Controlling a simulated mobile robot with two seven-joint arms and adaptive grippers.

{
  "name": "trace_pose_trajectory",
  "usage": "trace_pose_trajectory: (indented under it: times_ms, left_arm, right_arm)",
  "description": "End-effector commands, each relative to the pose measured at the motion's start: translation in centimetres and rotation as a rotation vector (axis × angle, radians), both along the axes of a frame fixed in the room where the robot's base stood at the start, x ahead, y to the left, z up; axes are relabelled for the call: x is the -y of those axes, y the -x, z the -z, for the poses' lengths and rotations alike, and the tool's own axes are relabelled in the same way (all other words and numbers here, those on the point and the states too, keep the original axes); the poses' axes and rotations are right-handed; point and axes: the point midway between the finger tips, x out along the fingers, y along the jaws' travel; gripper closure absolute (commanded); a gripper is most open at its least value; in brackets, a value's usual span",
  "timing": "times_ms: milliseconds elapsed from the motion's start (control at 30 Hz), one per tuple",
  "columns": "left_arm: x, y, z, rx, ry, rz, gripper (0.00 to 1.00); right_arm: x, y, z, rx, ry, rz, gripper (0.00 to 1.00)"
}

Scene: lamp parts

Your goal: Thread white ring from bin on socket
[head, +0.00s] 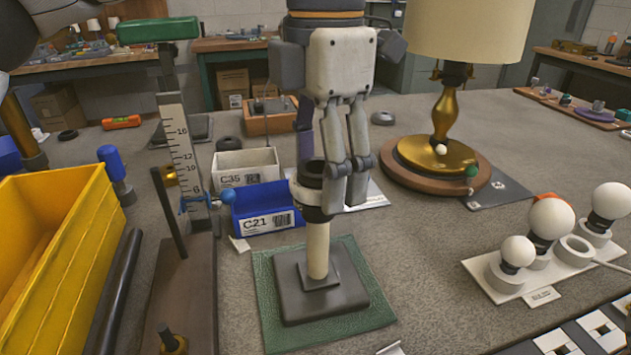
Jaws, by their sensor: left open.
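A lamp stand with a cream post (318,250) rises from a dark square base on a green mat (377,311). On top of the post is a black socket (312,170), upright. A white ring (303,193) shows around the socket's lower part, just above a dark collar. My left gripper (348,180) points down at the right front side of the socket. Its fingers are open and hide the right part of the socket and ring. Whether a finger touches the ring, I cannot tell. My right gripper is not in view.
A blue bin C21 (268,221) and a grey bin C35 (249,178) stand behind left of the stand. A brass table lamp (445,115) is at back right. Bulbs on a white rack (517,290) stand right. A yellow bin (62,225) and a ruler post (180,150) are left.

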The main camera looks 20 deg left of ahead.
Motion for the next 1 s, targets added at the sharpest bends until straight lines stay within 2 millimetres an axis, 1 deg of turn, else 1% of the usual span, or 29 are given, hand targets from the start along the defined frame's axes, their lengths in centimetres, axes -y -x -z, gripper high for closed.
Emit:
trace_pose_trajectory:
  times_ms: [33,400,600,767,1000]
  left_arm:
    - [0.0,0.1,-0.5,0.006,-0.001,-0.023,0.38]
    - [-0.1,0.0,-0.5,0.008,0.000,-0.226,0.38]
    - [-0.1,-0.1,-0.3,0.007,0.001,-0.321,0.38]
    - [-0.1,-0.1,-0.2,0.003,0.000,-0.354,0.38]
    - [-0.2,-0.1,-0.5,0.010,0.002,-0.500,0.38]
  right_arm:
    - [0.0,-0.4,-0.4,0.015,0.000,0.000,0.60]
    - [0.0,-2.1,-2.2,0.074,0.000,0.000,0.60]
    - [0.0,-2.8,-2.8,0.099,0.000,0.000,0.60]
    - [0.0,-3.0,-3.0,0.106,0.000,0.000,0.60]
    - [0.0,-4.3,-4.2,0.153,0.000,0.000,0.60]
